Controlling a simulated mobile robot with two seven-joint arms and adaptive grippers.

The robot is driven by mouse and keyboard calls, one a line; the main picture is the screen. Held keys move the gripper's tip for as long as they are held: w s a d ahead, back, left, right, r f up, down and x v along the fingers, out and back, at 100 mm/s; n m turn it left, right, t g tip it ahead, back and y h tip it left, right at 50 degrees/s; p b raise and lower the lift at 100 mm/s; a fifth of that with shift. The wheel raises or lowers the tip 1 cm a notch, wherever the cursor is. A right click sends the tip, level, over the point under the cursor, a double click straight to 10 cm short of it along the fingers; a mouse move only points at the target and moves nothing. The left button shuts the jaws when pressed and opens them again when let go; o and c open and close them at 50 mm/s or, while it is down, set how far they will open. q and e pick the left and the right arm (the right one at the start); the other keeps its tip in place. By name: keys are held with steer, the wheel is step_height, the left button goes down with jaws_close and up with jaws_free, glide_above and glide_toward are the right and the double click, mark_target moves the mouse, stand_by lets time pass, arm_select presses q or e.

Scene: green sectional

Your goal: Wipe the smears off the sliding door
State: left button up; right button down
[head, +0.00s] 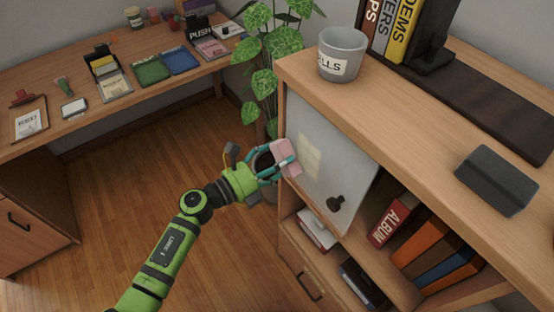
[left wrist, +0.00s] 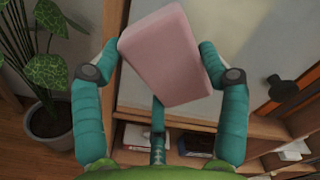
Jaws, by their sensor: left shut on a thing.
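The sliding door (head: 333,187) is a pale grey panel on the front of the wooden shelf unit, with a dark knob (head: 336,204) low on its right. A pale yellowish smear (head: 309,157) shows on its upper left part. My left gripper (head: 284,163) is shut on a pink sponge (head: 286,152) near the door's left edge. In the left wrist view the sponge (left wrist: 165,55) sits tilted between the teal fingers, in front of the door (left wrist: 240,45). I cannot tell whether it touches the door. My right gripper is not in view.
A grey cup (head: 342,56), a dark box (head: 497,180) and books stand on the shelf top. An album (head: 393,218) and binders fill the open compartment right of the door. A leafy plant (head: 262,85) stands close behind the gripper. A desk (head: 130,100) is at the left.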

arm_select(q)
steer(key=shift+x, duration=0.9)
